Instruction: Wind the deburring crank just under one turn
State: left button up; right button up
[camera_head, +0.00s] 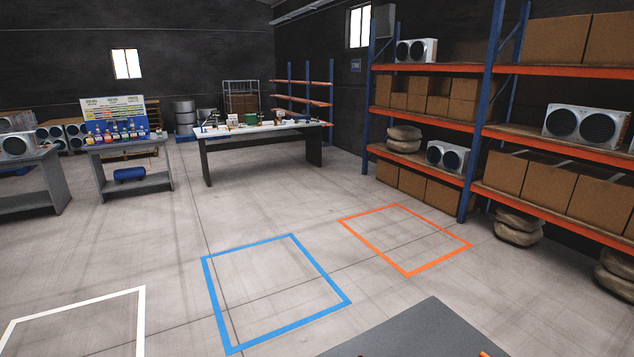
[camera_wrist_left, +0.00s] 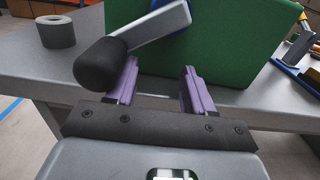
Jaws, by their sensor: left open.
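In the left wrist view, a crank with a black knob (camera_wrist_left: 100,65) and a pale grey arm (camera_wrist_left: 152,27) sits in front of a green box (camera_wrist_left: 225,45). The crank arm runs up and right to a blue hub at the top edge. My left gripper (camera_wrist_left: 158,80) has two purple fingers, open and apart. The knob overlaps the left finger in the picture; I cannot tell if they touch. Nothing is seen between the fingertips. My right gripper is in neither view.
A grey ring (camera_wrist_left: 56,31) stands on the grey bench top (camera_wrist_left: 35,75) at left. Tools with blue and yellow parts (camera_wrist_left: 298,70) lie at right. The head view shows a workbench (camera_head: 262,130), shelving (camera_head: 425,120) and open floor with a blue square outline (camera_head: 213,300).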

pick_arm(q)
jog(key=shift+a, duration=0.1)
jog(key=p+v, duration=0.2)
jog(key=v, duration=0.4)
jog(key=shift+s+a, duration=0.2)
jog(key=shift+a, duration=0.2)
jog(key=shift+s, duration=0.1)
dwell(0.5)
